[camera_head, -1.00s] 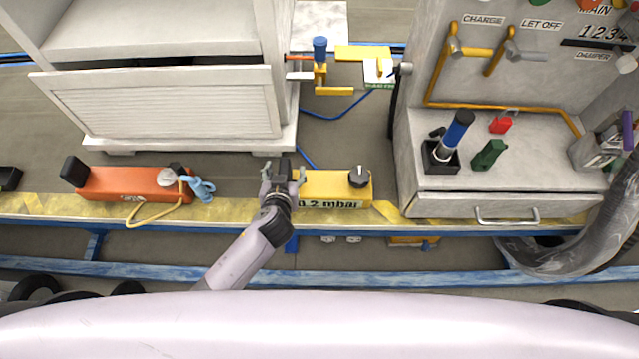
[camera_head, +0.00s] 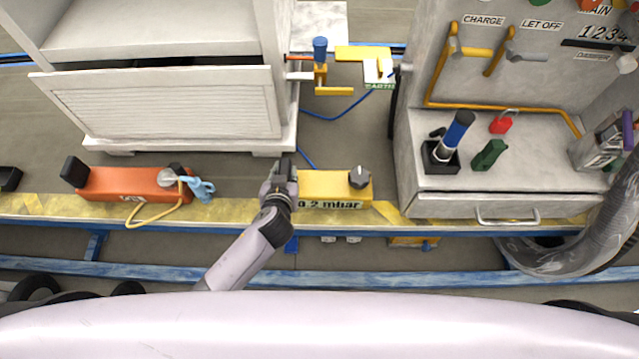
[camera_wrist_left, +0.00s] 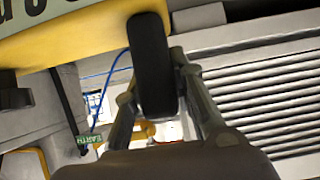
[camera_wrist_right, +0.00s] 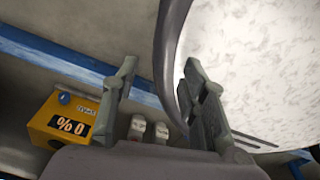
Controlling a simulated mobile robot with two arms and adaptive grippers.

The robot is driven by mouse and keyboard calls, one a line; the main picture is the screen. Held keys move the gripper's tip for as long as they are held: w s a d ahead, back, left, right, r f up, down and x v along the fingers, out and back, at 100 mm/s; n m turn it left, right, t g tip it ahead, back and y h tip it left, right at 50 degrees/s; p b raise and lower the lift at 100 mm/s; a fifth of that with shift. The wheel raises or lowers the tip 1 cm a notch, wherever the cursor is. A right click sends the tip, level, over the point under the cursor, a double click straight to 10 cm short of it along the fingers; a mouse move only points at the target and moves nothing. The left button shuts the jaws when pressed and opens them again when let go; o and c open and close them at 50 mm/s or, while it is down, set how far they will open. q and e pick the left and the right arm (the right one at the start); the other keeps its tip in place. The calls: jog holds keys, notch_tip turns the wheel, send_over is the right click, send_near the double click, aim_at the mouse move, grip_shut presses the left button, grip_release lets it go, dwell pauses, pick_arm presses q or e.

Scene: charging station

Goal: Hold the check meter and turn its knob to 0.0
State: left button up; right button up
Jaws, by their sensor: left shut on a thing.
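The check meter (camera_head: 322,184) is a yellow box on the striped ledge. Its front label ends in "0 2 mbar"; the left part is covered by my gripper. A dark round knob (camera_head: 359,177) with a pale pointer sits on its top right; I cannot read its setting. My left gripper (camera_head: 282,172) is at the meter's left end. The left wrist view shows its fingers (camera_wrist_left: 158,82) closed around a black end piece (camera_wrist_left: 153,60) joined to the yellow body (camera_wrist_left: 70,35). My right gripper (camera_wrist_right: 160,85) is open and empty, outside the head view.
An orange box (camera_head: 120,184) with a yellow cord lies left on the ledge (camera_head: 230,212). A white cabinet (camera_head: 165,105) stands behind, and a grey panel with a drawer (camera_head: 510,205) on the right. In the right wrist view, a yellow box (camera_wrist_right: 65,120) and a pale curved surface (camera_wrist_right: 260,60) are near.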

jog(key=shift+o, duration=0.4)
jog(key=shift+o, duration=0.7)
jog(key=shift+w+d+r, duration=0.1)
jog(key=shift+w+d, duration=0.05)
jog(key=shift+w, duration=0.1)
jog(key=o, duration=0.4)
jog(key=w+r+m+t+y, duration=0.1)
jog(key=w+r, duration=0.3)
jog(key=w, duration=0.7)
jog(key=shift+w+a+r+t, duration=0.15)
jog(key=shift+a+r+t, duration=0.15)
jog(key=shift+t, duration=0.3)
jog(key=w+a+r+n+y, duration=0.4)
jog(key=w+a+r, duration=0.55)
jog(key=r, duration=0.35)
jog(key=w+a+r+n+y, duration=0.4)
jog(key=w+a+r, duration=0.55)
jog(key=r, duration=0.35)
notch_tip(320, 180, up, 15)
jog(key=n+g+h, duration=0.3)
jog(key=n+h, duration=0.6)
jog(key=n, duration=0.2)
send_over(360, 176)
notch_tip(360, 176, down, 12)
